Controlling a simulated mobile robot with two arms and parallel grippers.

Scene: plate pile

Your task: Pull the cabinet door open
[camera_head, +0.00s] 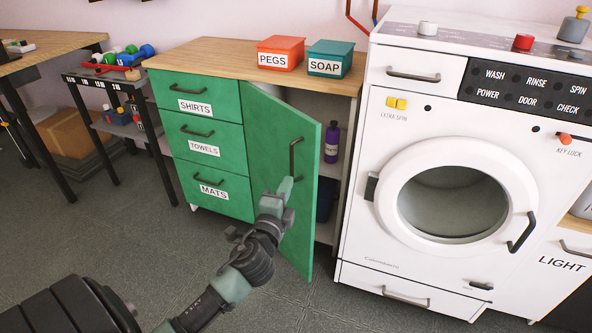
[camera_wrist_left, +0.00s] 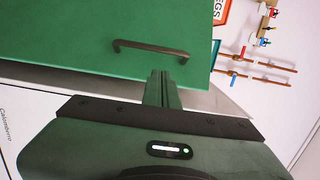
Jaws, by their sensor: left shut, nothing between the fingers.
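The green cabinet door (camera_head: 270,165) stands swung partly open, with the inside showing past its free edge. Its dark bar handle (camera_head: 296,158) is upright near that edge. My left gripper (camera_head: 286,186) is shut and empty, just below the handle's lower end in the head view. In the left wrist view, the fingers (camera_wrist_left: 163,82) point at the green door (camera_wrist_left: 90,30), and the handle (camera_wrist_left: 150,47) lies beyond their tips, not between them. I cannot tell whether the fingers touch the door. My right gripper is not in view.
A purple bottle (camera_head: 332,142) stands inside the cabinet. The white washing machine (camera_head: 360,230) is close on the right. Drawers (camera_head: 205,145) are left of the door. An orange box (camera_head: 281,52) and a teal box (camera_head: 330,58) sit on top. The floor (camera_head: 120,230) at left is clear.

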